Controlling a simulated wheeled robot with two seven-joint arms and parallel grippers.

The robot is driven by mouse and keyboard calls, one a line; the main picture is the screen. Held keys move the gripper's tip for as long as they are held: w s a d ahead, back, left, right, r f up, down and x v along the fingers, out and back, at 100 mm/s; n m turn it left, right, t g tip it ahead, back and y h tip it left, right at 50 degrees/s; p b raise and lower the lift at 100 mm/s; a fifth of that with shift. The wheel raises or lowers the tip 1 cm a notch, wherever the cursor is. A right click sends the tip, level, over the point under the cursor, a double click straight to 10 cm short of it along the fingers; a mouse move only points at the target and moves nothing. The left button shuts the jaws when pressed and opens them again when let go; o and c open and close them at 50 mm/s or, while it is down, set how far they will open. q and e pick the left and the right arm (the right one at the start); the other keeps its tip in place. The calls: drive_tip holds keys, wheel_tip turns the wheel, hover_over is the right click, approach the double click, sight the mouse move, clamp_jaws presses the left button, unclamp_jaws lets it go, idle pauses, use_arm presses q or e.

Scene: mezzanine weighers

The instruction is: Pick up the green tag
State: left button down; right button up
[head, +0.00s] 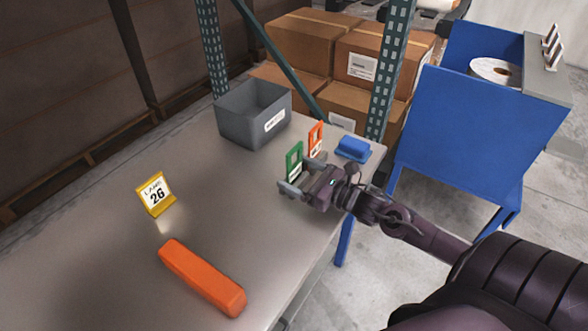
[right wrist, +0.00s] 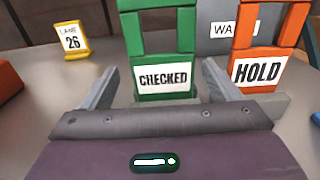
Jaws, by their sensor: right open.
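The green tag (head: 295,161) stands upright on the grey table near its right edge. In the right wrist view the green tag (right wrist: 163,88) carries a white label reading CHECKED. My right gripper (head: 285,187) is open at the near side of the green tag. In the right wrist view its fingers (right wrist: 158,85) point toward the tag's lower part, spread to either side of it; I cannot tell whether they touch it. My left gripper is not in view.
An orange tag (head: 316,138) marked HOLD stands close beyond the green one, just right of my right finger (right wrist: 262,72). A blue block (head: 353,148), grey bin (head: 240,115), yellow LANE 26 sign (head: 155,195) and orange bar (head: 202,278) also rest on the table.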

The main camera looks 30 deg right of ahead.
sight(296, 171)
drive_tip(key=shift+x, duration=1.15)
drive_tip(key=shift+w+a, duration=0.1)
drive_tip(key=shift+w, duration=0.5)
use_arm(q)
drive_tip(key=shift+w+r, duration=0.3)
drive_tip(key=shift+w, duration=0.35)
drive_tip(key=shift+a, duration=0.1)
use_arm(e)
drive_tip(key=shift+c, duration=0.2)
drive_tip(key=c, duration=1)
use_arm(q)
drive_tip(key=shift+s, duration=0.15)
